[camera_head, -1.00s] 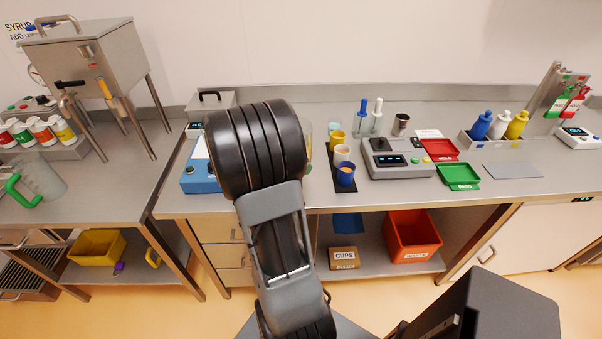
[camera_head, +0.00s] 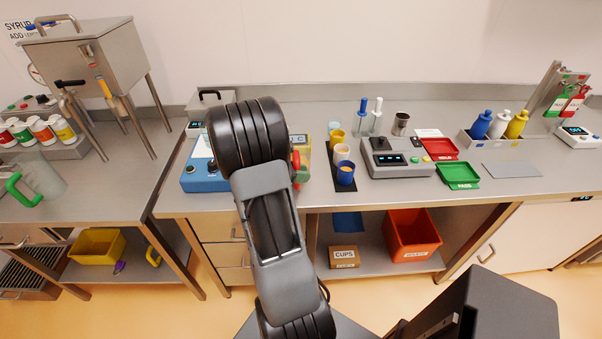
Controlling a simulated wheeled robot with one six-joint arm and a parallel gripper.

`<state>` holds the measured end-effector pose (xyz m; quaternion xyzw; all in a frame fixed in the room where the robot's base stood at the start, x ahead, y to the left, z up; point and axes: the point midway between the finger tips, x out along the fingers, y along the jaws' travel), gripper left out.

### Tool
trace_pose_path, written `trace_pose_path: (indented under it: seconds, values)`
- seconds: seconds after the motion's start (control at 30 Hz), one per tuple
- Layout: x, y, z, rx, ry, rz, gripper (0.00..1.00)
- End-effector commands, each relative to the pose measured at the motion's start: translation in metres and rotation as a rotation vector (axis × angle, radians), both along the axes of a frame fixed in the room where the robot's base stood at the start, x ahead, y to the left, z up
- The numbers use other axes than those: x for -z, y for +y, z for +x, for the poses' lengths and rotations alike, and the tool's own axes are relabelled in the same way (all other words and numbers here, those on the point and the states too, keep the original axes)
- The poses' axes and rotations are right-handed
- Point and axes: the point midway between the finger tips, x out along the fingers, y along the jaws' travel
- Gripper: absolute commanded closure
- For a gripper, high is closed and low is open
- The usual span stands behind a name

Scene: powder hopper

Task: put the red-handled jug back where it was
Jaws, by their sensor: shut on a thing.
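The red-handled jug shows only in part, just right of my arm on the middle bench. A strip of its red handle (camera_head: 296,160) and a pale yellowish part of its body (camera_head: 305,152) peek out. My own arm hides the rest, so I cannot tell whether the jug touches the bench. My gripper is hidden behind my arm, and its hold on the jug does not show.
Left of my arm is a blue device (camera_head: 200,178). Right of the jug are a blue cup (camera_head: 346,174) and other cups on a dark mat, then a grey machine (camera_head: 385,160). A green-handled jug (camera_head: 40,178) stands on the left bench.

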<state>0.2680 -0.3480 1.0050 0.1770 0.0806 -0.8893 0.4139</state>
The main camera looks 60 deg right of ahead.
Motion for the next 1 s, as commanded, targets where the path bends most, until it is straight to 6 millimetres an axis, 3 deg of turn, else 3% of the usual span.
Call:
trace_pose_path:
  seconds: [0.17,0.2,0.43,0.77,1.0]
  values:
    - [0.004,0.000,0.000,0.000,-0.001,-0.002,1.00]
    - [0.004,0.000,0.000,0.000,0.000,0.000,0.74]
    - [0.003,0.000,0.000,0.000,0.000,0.000,0.52]
    - [-0.003,0.000,0.000,-0.001,-0.001,-0.001,0.52]
    - [-0.015,0.028,0.025,-0.005,-0.002,-0.002,0.52]
